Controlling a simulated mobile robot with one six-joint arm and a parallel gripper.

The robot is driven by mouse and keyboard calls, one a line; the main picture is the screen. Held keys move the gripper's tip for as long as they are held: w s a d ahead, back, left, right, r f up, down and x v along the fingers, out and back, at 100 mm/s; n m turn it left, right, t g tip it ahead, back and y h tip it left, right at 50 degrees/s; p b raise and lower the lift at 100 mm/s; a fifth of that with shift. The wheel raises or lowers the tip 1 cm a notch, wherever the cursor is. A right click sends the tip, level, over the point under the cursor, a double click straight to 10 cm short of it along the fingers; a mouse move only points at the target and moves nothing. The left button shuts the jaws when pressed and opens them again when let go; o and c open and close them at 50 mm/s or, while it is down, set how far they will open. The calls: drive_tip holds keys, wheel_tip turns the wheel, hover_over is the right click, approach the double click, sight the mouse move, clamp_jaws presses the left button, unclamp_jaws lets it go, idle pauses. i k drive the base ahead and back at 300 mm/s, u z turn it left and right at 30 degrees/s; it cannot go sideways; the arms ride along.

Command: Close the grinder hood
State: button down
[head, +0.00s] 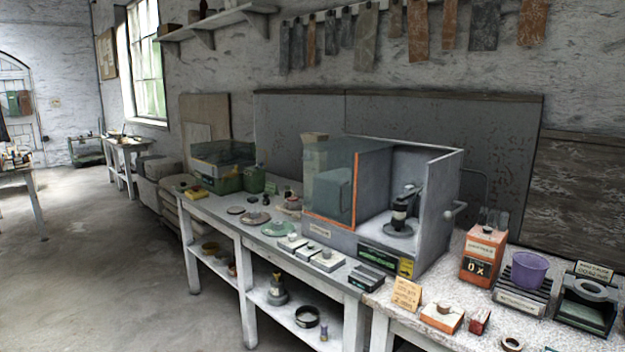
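The grinder hood (437,205) is a grey box on the workbench, with its front partly open. A clear, greenish pane with orange edging (332,185) stands at the left part of the front. The right part of the front is open, and the dark grinder (400,210) shows inside on a round base. I cannot tell whether the pane slides or swings. My gripper is not in view.
Sanding discs (278,229) and small blocks (327,260) lie along the bench front. The floor at left (100,270) is clear.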

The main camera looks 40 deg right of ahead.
sight(357, 146)
drive_tip(key=u, duration=0.3)
drive_tip(key=i, duration=1)
drive_tip(key=u, duration=0.25)
